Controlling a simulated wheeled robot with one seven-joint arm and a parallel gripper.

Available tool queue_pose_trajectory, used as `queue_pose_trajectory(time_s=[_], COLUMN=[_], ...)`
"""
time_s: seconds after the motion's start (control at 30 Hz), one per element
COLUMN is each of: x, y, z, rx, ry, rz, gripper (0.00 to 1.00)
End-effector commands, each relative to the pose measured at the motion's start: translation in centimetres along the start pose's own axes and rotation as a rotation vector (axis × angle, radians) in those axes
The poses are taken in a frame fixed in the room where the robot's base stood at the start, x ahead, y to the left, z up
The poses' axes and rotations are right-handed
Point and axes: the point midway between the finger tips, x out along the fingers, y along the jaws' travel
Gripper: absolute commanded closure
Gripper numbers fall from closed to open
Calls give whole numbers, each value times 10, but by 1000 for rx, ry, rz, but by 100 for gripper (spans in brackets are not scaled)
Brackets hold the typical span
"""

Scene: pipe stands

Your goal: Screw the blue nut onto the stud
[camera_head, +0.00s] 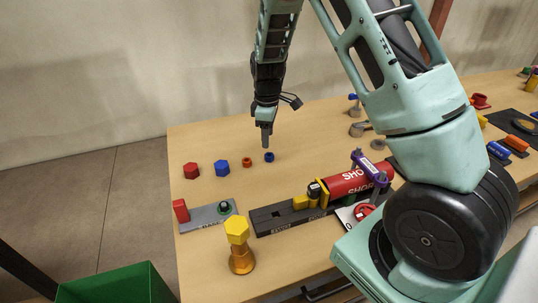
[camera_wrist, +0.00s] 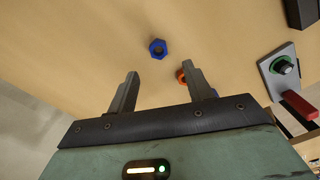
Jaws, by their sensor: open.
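A blue hexagonal nut (camera_head: 221,168) lies on the table beside a red one. In the wrist view a blue nut (camera_wrist: 157,48) with a dark hole lies ahead of my fingers, probably the same one. The stud (camera_head: 223,207) stands on a grey plate (camera_head: 207,216) with a red block at its left end; the stud also shows at right in the wrist view (camera_wrist: 283,66), with a green mark at its top. My gripper (camera_head: 266,146) hangs above the table to the right of the blue nut. Its fingers (camera_wrist: 165,80) are apart and empty.
A small blue ring (camera_head: 269,157) lies just behind my gripper in the head view. A red hexagonal piece (camera_head: 190,171), a yellow-headed bolt (camera_head: 237,232) and a black slab (camera_head: 272,220) are nearby. A red cylinder (camera_head: 350,185) lies right. A green bin (camera_head: 118,287) stands front left.

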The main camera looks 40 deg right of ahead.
Motion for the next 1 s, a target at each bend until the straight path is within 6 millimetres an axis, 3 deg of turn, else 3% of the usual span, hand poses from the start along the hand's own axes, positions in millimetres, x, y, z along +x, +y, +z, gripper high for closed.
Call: queue_pose_trajectory(time_s=[0.37, 0.63, 0.93, 1.0], x=[31, 65, 70, 70], y=[0, 1, 2, 2], z=[0, -1, -1, -1], rx=[0, -1, 0, 0], ry=[-2, -1, 1, 1], rz=[-2, -1, 1, 1], gripper=[49, 49, 49, 66])
